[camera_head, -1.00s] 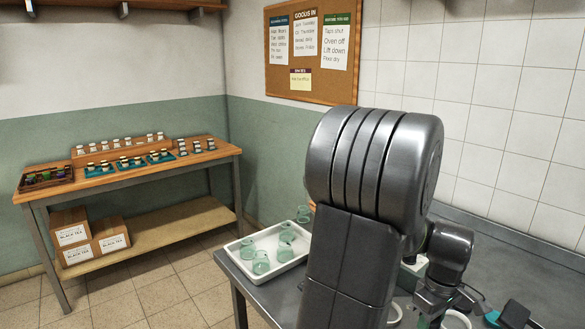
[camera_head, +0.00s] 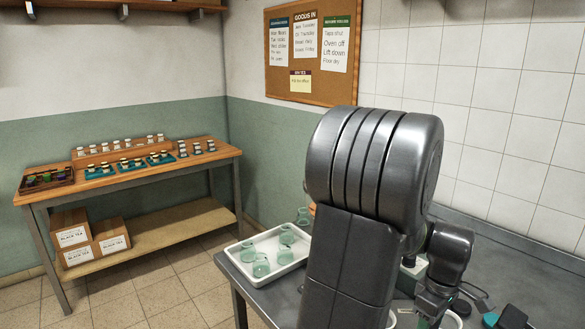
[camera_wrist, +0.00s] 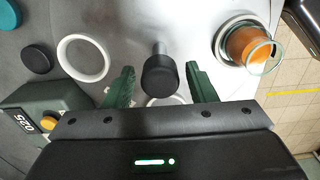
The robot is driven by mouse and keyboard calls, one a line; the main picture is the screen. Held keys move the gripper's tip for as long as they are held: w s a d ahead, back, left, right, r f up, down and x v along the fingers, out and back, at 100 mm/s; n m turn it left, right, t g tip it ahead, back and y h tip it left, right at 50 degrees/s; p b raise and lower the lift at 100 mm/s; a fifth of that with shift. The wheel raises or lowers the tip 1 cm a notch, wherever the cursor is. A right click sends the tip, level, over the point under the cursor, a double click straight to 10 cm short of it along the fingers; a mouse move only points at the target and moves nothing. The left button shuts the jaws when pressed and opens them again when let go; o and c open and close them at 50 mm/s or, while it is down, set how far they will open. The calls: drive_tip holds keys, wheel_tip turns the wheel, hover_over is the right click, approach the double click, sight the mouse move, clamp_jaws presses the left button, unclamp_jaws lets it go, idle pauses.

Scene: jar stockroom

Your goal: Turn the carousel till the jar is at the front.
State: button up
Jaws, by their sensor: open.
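In the wrist view my gripper (camera_wrist: 160,86) is open, with its two green fingers apart. A black knob (camera_wrist: 160,76) on a short metal stem lies between the fingers in the picture; I cannot tell if they touch it. A grey metal surface (camera_wrist: 185,25), apparently the carousel, spreads beyond the knob. A glass jar with orange contents (camera_wrist: 250,48) is at the upper right, in or on a round metal-rimmed seat, to the right of my gripper. In the head view my arm hides most of this area.
A white ring (camera_wrist: 83,57) lies left of the knob. In the head view a white tray (camera_head: 236,254) holds several greenish glass jars. A wooden table (camera_head: 110,180) stands back left.

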drive_tip(key=shift+r+p, duration=2.55)
drive_tip(key=shift+r, duration=0.95)
drive_tip(key=shift+f, duration=0.1)
wheel_tip(320, 180, down, 8)
drive_tip(key=b, duration=0.7)
drive_tip(key=shift+f, duration=0.15)
drive_tip(key=shift+r+m, duration=0.2)
drive_tip(key=shift+m, duration=0.7)
drive_tip(key=shift+n, duration=0.3)
